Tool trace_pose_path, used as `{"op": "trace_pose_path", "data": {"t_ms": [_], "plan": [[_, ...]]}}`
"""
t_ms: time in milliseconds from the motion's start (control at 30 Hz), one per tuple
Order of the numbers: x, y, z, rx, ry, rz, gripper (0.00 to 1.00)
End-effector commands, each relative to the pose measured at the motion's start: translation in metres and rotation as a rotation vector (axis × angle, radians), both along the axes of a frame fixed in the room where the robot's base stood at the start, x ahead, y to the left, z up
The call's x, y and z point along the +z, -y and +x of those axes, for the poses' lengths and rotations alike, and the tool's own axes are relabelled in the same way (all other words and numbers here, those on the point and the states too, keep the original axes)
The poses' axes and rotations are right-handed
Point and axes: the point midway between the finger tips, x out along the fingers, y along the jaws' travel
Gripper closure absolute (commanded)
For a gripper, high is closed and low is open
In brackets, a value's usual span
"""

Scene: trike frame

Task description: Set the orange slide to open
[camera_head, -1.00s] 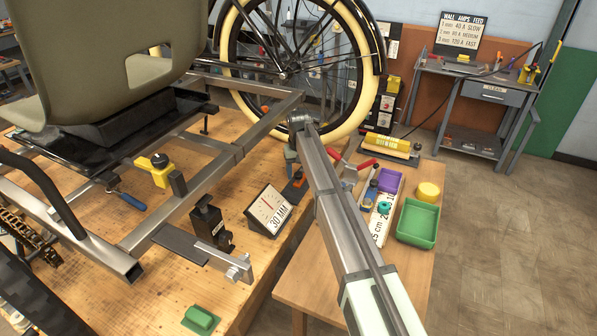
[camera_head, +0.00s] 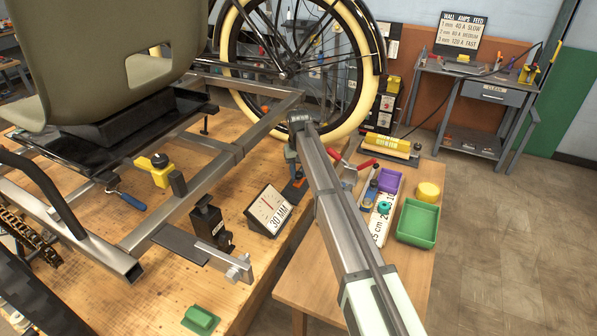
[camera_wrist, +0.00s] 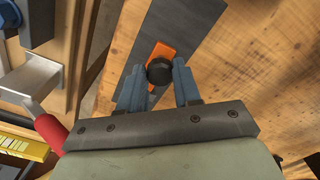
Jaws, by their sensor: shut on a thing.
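The orange slide (camera_wrist: 162,50) shows in the wrist view as a flat orange piece on a dark grey plate (camera_wrist: 176,27), with a round black knob (camera_wrist: 160,71). My gripper (camera_wrist: 159,78) has its two blue fingers on either side of the knob and is shut on it. The fingers and knob hide part of the slide. In the head view, a little orange (camera_head: 299,182) shows just below my gripper (camera_head: 291,160), at the bench edge. My arm covers some of that area. I cannot read any open or closed mark.
The 30 MM gauge (camera_head: 269,209) stands close to the left of my arm. The metal trike frame (camera_head: 190,208) lies further left.

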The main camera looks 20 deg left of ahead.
Motion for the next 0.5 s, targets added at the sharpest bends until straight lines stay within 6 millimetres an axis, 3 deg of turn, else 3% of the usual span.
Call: {"op": "trace_pose_path", "data": {"t_ms": [167,367,500], "plan": [[0.000,0.000,-0.006,0.001,0.000,0.000,1.00],[0.000,0.001,-0.034,0.001,0.000,0.000,1.00],[0.000,0.000,-0.036,0.000,-0.002,0.000,1.00]]}}
